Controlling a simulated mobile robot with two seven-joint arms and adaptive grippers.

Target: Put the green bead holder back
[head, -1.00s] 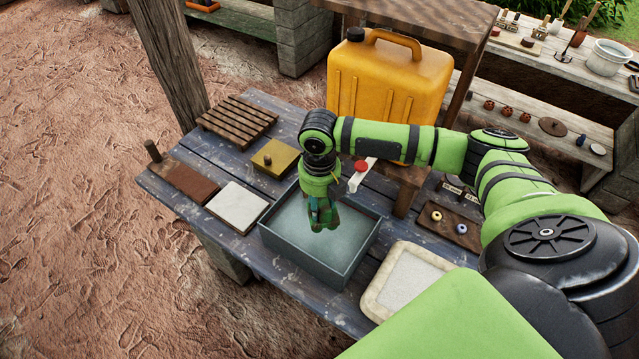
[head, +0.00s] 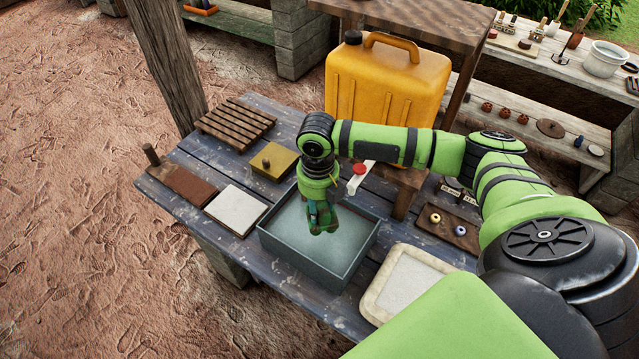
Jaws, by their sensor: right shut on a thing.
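My right gripper (head: 321,224) points down over the grey basin (head: 292,272) of pale liquid on the blue-grey table. It is shut on a small dark green thing, which I take to be the green bead holder; the fingers hide most of it. I cannot tell whether its lower end touches the liquid. A dark brown board (head: 452,238) to the right carries a yellow ring-shaped bead (head: 435,218) and a blue one (head: 460,231). My left gripper is not in view.
A pale-rimmed tray (head: 372,303) lies right of the basin. A white tile (head: 236,210), an ochre block (head: 275,162) and a slatted wooden rack (head: 235,122) lie to the left.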

